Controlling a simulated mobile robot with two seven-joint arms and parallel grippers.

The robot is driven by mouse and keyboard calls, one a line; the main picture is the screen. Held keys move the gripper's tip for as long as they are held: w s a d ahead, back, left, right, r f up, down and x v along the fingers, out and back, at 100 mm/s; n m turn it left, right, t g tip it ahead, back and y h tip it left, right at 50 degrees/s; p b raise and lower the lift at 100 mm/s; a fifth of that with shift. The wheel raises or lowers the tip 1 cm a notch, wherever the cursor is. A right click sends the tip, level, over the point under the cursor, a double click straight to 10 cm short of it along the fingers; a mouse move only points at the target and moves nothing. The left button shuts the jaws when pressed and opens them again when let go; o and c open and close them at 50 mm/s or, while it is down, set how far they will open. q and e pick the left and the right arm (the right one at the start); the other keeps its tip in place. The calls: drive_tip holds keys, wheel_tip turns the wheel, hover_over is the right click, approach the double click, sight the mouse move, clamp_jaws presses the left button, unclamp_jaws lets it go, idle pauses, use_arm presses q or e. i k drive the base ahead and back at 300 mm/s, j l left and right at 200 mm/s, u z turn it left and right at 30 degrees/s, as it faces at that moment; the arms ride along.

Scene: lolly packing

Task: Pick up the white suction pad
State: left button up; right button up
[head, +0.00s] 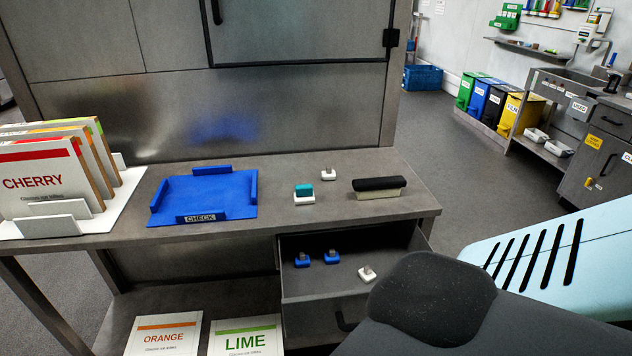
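Several small pads with short grey stems are in the head view, any white one of which could be the suction pad. One white pad (328,174) stands on the bench top, towards the back. Another white pad (367,274) lies in the open drawer (318,292), at its right side. Two blue pads (302,260) (331,257) are in the same drawer, further left. A white base with a teal block (304,194) on it sits on the bench near the drawer. Neither of my grippers is in view. Part of my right arm fills the lower right corner.
A blue tray (170,219) marked CHECK lies mid-bench. A black-topped brush or eraser (379,187) is near the bench's right end. A rack of flavour cards (48,226) stands at left. ORANGE (163,337) and LIME (246,341) cards lie on the lower shelf.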

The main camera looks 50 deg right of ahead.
sight(329, 175)
drive_tip(key=j+z, duration=0.3)
drive_tip(key=z, duration=1.35)
